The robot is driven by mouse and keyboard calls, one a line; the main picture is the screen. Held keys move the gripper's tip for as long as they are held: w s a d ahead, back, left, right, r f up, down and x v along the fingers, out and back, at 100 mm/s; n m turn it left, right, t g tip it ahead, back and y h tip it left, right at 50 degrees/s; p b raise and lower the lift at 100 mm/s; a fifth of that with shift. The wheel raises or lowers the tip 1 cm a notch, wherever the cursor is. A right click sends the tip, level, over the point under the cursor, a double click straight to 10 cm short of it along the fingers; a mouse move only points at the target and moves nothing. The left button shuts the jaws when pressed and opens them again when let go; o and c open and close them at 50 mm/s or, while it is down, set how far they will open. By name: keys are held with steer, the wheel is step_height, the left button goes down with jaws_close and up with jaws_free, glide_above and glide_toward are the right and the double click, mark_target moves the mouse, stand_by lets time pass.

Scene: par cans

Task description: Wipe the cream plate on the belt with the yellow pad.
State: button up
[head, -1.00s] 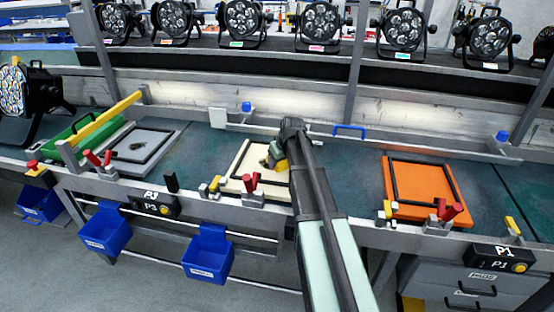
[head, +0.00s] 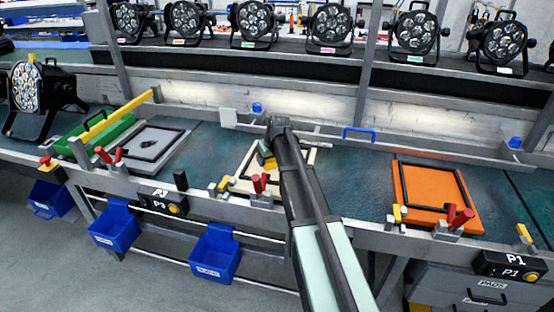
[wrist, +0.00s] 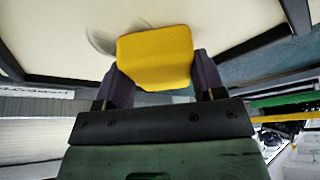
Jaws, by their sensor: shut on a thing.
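The cream plate (head: 243,186) lies on the belt with a black frame on it, partly hidden behind my arm. It fills the top of the wrist view (wrist: 50,35). My gripper (wrist: 158,80) is shut on the yellow pad (wrist: 155,55), with a dark finger on either side of it. In the head view, the yellow pad (head: 266,163) is over the plate, inside the black frame. A grey smudge (wrist: 101,38) shows on the plate at the pad's left edge in the wrist view. I cannot tell whether the pad touches the plate.
An orange plate (head: 410,205) lies to the right and a grey plate (head: 155,160) to the left, beside a green piece (head: 105,135) with a yellow bar. Red and yellow clamps (head: 258,184) stand along the belt's front rail. The belt (head: 350,180) between the cream and orange plates is clear.

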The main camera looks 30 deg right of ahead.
steer(key=shift+w+a, duration=0.15)
steer(key=shift+a, duration=0.05)
step_height(320, 180, up, 9)
steer(key=p, duration=0.9)
steer(key=shift+r, duration=0.15)
